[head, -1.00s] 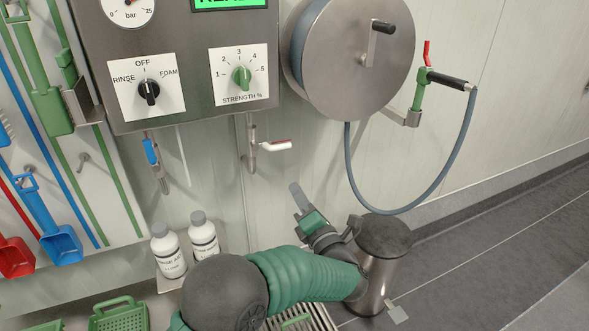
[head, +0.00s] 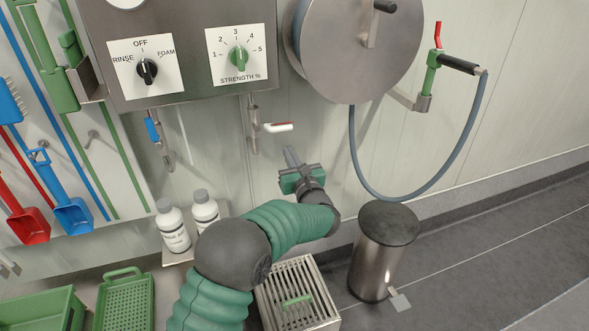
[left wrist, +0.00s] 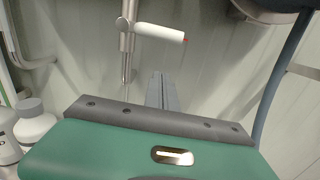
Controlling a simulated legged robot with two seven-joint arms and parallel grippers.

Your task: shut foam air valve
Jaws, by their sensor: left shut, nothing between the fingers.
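A valve with a white, red-tipped lever (head: 278,127) sits on a thin vertical pipe under the control box. The lever points right, crosswise to the pipe; it also shows in the left wrist view (left wrist: 160,33). A second valve to its left has a blue lever (head: 152,130) lying roughly along its pipe. I see no label on either valve. My left gripper (head: 289,153) is shut and empty, just below the white lever and apart from it. Its fingers show in the left wrist view (left wrist: 162,90), below the lever. My right gripper is not in view.
The control box (head: 196,95) is above, with the hose reel (head: 345,65) to its right and a hose (head: 465,140) looping down. Two white bottles (head: 173,232) stand low at left. A steel bin (head: 380,260) stands on the floor at right. Wall around the lever is clear.

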